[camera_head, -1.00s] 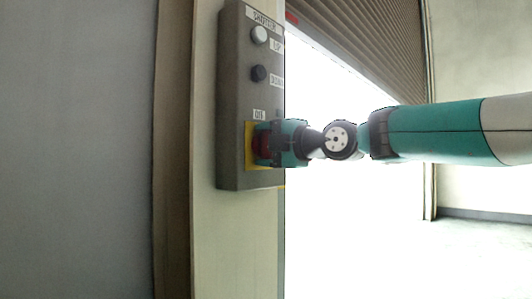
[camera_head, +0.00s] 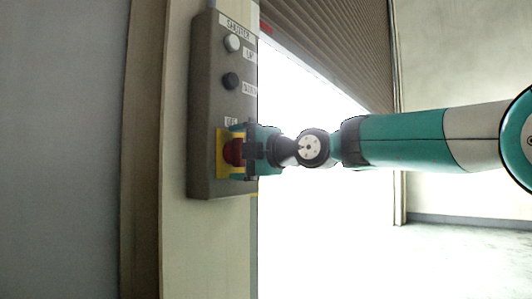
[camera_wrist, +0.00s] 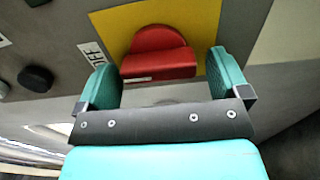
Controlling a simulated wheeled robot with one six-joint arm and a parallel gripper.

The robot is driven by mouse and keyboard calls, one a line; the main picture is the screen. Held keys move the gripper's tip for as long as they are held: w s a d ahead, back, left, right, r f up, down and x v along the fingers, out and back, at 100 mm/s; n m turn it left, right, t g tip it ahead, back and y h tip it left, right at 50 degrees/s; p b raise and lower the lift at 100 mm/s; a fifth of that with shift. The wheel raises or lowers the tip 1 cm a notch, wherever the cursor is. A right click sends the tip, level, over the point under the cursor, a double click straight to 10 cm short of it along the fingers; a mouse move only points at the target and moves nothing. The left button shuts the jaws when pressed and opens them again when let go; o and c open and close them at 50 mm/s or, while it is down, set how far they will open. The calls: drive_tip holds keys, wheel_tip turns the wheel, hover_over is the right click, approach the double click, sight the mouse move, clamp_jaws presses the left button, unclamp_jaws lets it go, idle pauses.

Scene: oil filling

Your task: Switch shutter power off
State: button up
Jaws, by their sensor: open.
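The grey shutter control box (camera_head: 205,110) is mounted on a post. Near its bottom, a red rotary knob (camera_head: 232,151) sits on a yellow plate (camera_head: 222,172). The wrist view shows the knob (camera_wrist: 158,55) with its raised bar lying across the picture. An "OFF" label (camera_wrist: 91,53) is left of the yellow plate (camera_wrist: 200,18). My gripper (camera_head: 242,151) is open at the knob. In the wrist view, one teal finger is to the left of the knob and one to the right, with visible gaps; I see no contact.
Above the knob are a dark "DOWN" button (camera_head: 231,81) and a pale "UP" button (camera_head: 233,43). A brown roller shutter (camera_head: 340,40) hangs partly raised over a bright opening. A grey wall (camera_head: 60,150) fills the left side.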

drive_tip(key=b+v, duration=0.1)
drive_tip(key=v, duration=1.5)
drive_tip(key=shift+s+d, duration=0.25)
drive_tip(key=shift+f, duration=0.1)
drive_tip(key=s+d+f+m+g+h, duration=0.2)
drive_tip(key=s+f+m+g+h, duration=0.3)
drive_tip(key=s+f+m, duration=0.85)
drive_tip(key=s+d+f+m+g+h, duration=0.2)
drive_tip(key=s+f+m+g+h, duration=0.6)
drive_tip(key=f, duration=1)
drive_tip(key=s+r+t+y+p, duration=0.1)
drive_tip(key=s+r+p, duration=0.1)
drive_tip(key=r+p, duration=1.3)
drive_tip(key=s+r+t+y+p, duration=0.1)
drive_tip(key=r+y+p, duration=0.1)
drive_tip(key=r+p, duration=1.4)
drive_tip(key=shift+s+d+r+p, duration=0.3)
drive_tip(key=shift+s+d+p, duration=0.1)
drive_tip(key=shift+d, duration=0.1)
